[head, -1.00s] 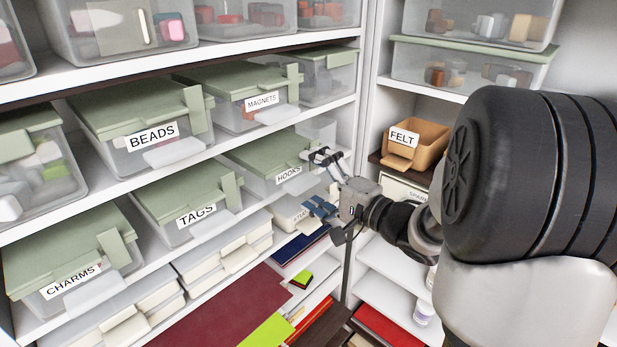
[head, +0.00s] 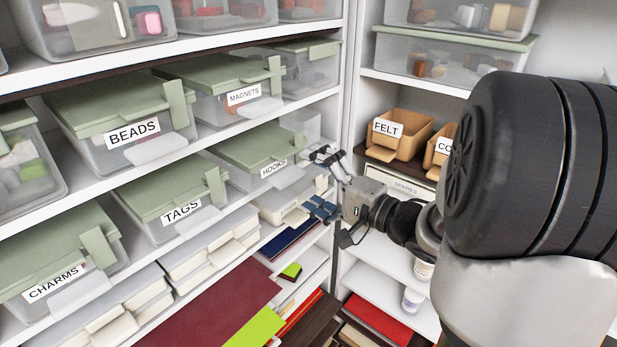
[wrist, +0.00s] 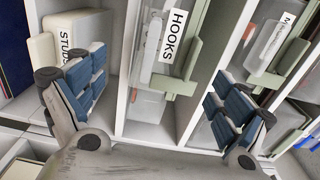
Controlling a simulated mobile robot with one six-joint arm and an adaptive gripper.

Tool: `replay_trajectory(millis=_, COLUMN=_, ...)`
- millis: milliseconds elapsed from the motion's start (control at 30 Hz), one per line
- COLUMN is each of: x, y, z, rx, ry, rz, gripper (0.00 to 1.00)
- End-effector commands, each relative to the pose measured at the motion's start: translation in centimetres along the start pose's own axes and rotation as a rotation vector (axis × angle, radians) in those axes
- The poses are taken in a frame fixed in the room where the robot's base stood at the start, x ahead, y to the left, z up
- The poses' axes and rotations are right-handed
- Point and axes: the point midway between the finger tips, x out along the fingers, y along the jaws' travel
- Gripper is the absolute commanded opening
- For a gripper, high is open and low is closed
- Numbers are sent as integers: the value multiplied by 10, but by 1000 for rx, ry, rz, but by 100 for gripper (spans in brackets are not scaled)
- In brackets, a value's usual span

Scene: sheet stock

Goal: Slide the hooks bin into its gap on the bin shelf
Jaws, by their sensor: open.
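The hooks bin (head: 262,152), a clear box with a green lid and a HOOKS label, sits on the bin shelf (head: 237,208) between the tags bin (head: 168,197) and a clear bin at the right end. In the wrist view the hooks bin (wrist: 186,52) lies between the fingers, ahead of them. My gripper (head: 322,182) is open and empty, in front of the bin's right side. I see no contact with the bin. The bin's far end and the depth behind it are hidden.
The magnets bin (head: 225,92) and beads bin (head: 122,118) stand one shelf above. A STUDS box (wrist: 65,45) is below, close to one finger. Felt bin (head: 396,136) stands on the side shelves at right. My arm crosses the open space in front.

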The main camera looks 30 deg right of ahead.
Motion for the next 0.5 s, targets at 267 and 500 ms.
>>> replay_trajectory(millis=267, x=-9, y=0, z=0, rx=1, ry=1, rz=-1, gripper=93)
replay_trajectory(millis=500, x=-10, y=0, z=0, rx=1, ry=0, rz=0, gripper=93)
